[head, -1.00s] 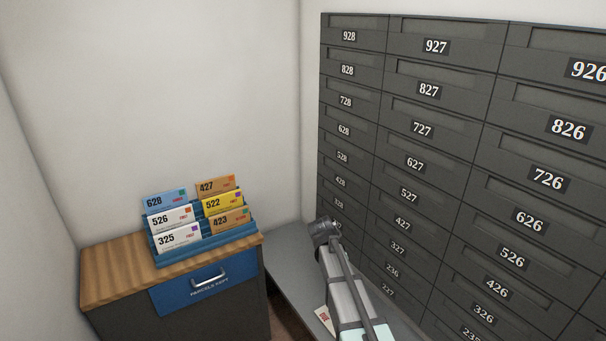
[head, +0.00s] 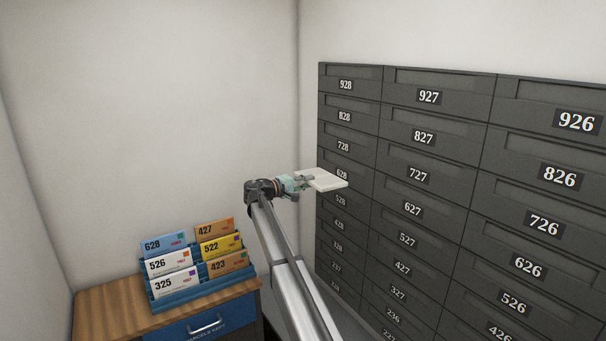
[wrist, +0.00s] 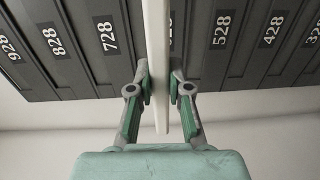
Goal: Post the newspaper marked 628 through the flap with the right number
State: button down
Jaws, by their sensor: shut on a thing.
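My gripper (head: 300,183) is shut on a flat, pale newspaper (head: 324,180), held roughly level in front of the left column of mailboxes. In the wrist view the newspaper (wrist: 157,60) stands edge-on between the two fingers (wrist: 160,88). No number on it can be read. In the head view its far end overlaps the box marked 628 (head: 342,174). In the wrist view it hides most of the label between 728 (wrist: 107,36) and 528 (wrist: 221,30). Whether its tip touches or enters the flap, I cannot tell.
A blue rack (head: 190,303) of numbered mail stands on a wooden-topped cabinet (head: 105,305) at lower left; a blue piece there reads 628 (head: 163,243). The dark mailbox wall (head: 437,155) fills the right side. Open air lies left of my arm.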

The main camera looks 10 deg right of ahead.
aim_at(325, 173)
jog(key=w+r, duration=0.1)
jog(key=a+r, duration=0.1)
jog(key=r, duration=0.1)
jog(key=shift+w+a, duration=0.15)
jog(key=shift+w, duration=0.2)
jog(key=shift+p+x, duration=0.75)
jog(key=shift+x, duration=2.05)
jog(key=shift+b+x, duration=0.5)
jog(key=shift+x, duration=0.55)
jog(key=shift+b+x, duration=0.3)
jog(key=shift+x, duration=0.75)
jog(key=shift+r, duration=0.1)
jog(key=shift+b+x, duration=0.8)
jog(key=shift+x, duration=2.35)
jog(key=c, duration=1)
grip_release()
jog(key=shift+r, duration=0.15)
